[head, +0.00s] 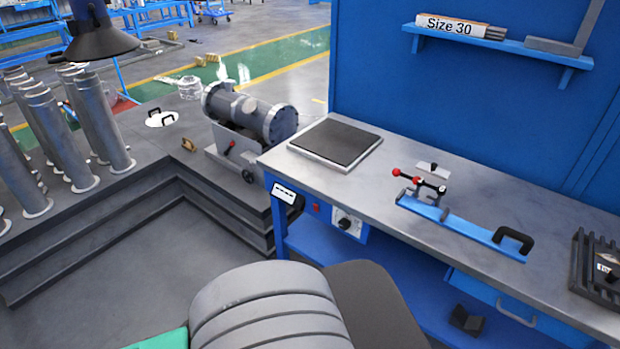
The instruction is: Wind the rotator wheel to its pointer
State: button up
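A grey flanged shell (250,112) lies on its side in a rotator (236,146) at the end of the dark platform. I cannot make out a pointer. My gripper is not in view; only grey and dark parts of my own body show at the bottom.
The workbench (460,205) holds a dark square plate (336,143), a blue fixture with red-knobbed clamps (440,205) and a black rack (597,268). Flanged pipes (60,140) stand at the left. A black lamp shade (98,40) hangs at upper left. Floor before the platform is clear.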

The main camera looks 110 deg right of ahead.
aim_at(249, 176)
jog(key=z, duration=2.9)
jog(key=i, duration=1.3)
jog(key=u, duration=1.1)
jog(key=i, duration=0.55)
jog(key=u, duration=0.3)
